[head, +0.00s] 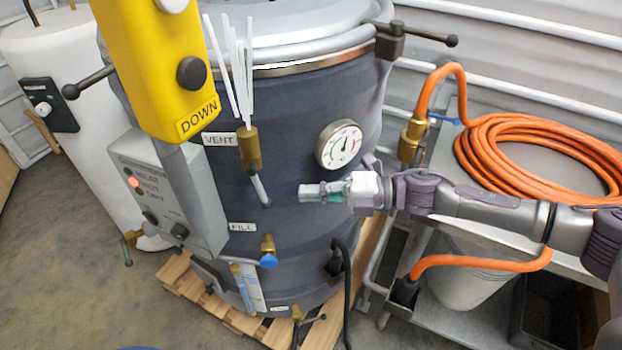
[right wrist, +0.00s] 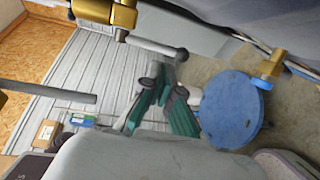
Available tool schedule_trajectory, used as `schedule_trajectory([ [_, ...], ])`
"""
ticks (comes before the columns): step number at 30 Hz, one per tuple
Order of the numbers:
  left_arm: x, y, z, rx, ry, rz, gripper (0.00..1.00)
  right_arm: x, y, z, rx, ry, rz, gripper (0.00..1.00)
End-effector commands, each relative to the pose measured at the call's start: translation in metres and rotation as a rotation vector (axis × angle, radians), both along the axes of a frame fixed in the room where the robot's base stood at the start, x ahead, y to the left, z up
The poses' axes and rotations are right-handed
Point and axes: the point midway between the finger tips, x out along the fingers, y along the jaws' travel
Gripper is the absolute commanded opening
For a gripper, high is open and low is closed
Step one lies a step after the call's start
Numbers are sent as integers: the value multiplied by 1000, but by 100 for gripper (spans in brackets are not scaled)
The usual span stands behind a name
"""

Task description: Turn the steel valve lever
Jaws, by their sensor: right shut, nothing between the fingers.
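The steel valve lever (head: 260,190) is a short grey bar hanging down at a slant from the brass vent valve (head: 249,150) on the dark vessel. In the right wrist view the lever (right wrist: 155,46) lies across the upper middle, beside its brass body (right wrist: 123,15). My right gripper (head: 308,193) comes in from the right, its teal-padded fingers shut and empty. Its tips stand to the right of the lever with a gap in the head view. In the right wrist view the gripper (right wrist: 160,78) points close below the lever's end; contact cannot be told. My left gripper is not seen.
A yellow pendant (head: 155,60) marked DOWN hangs in front of the vessel. White rods (head: 237,75) stand above the valve. A pressure gauge (head: 339,145) sits just above my right gripper. A blue-handled valve (head: 268,259) is below. An orange hose (head: 520,150) lies coiled at right.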

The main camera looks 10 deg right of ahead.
Motion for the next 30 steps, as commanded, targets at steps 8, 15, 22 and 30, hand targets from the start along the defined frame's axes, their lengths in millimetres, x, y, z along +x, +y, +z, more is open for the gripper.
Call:
schedule_trajectory([
  [8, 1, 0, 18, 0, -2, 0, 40, 12, 50, -2, 1, -1, 1, 0],
  [15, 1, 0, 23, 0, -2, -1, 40, 17, 70, -7, 0, -2, -1, 0],
  [22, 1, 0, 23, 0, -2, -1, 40, 18, 71, -8, 0, -1, -2, 0],
  [30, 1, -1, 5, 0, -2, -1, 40, 17, 76, -16, 36, -1, 1, 0],
])
